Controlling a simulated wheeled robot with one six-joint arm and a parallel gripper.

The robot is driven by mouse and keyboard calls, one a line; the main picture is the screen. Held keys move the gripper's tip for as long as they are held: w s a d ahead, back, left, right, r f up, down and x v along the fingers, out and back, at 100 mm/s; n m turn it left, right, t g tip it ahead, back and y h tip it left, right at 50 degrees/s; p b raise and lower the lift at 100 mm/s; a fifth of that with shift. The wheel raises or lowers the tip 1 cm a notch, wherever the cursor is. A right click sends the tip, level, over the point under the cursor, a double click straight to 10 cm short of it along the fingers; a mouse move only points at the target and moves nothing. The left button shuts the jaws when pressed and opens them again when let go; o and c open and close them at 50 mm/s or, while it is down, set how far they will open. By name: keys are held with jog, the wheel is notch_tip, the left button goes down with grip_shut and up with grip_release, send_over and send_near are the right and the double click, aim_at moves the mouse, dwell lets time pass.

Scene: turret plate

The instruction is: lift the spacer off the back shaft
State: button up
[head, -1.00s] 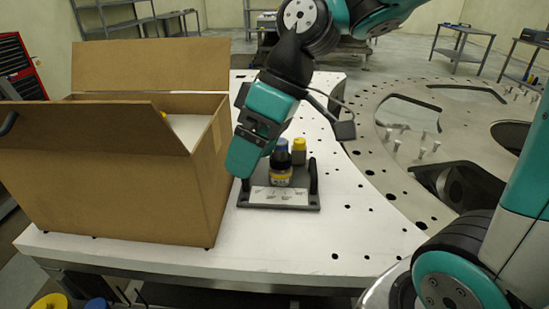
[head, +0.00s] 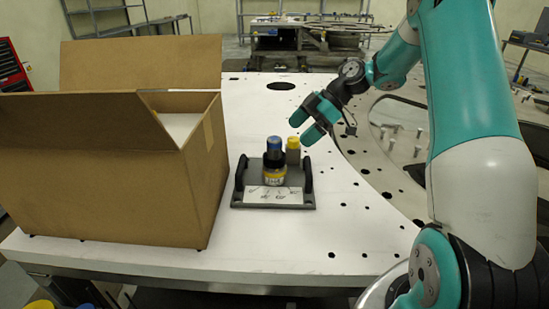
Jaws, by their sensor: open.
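A dark grey holder (head: 240,190) with two upright handles stands on the white plate. At its front is a black-topped piece with a yellow band (head: 274,175). A blue-topped piece (head: 273,144) shows just above and behind it, its lower part hidden. A yellow-topped piece on a grey-brown body (head: 293,153) stands at the back right. I cannot tell which of these is the spacer, and the back shaft itself is not clearly seen. My gripper (head: 305,127), with teal fingers, is open and appears empty, above and slightly right of the yellow top; contact cannot be told.
A large open cardboard box (head: 110,180) stands close on the left, flaps up. The white plate (head: 340,230) is clear in front and right of the holder, apart from small holes. A grey plate with upright pegs (head: 418,140) lies to the right, partly behind my arm.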

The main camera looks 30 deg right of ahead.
aim_at(279, 152)
jog(key=p+x, duration=0.3)
jog(key=x, duration=0.6)
jog(key=shift+w+d+f, duration=0.1)
jog(key=shift+d+f, duration=0.1)
jog(key=shift+f, duration=0.05)
jog(key=c, duration=1)
jog(key=shift+r, duration=0.1)
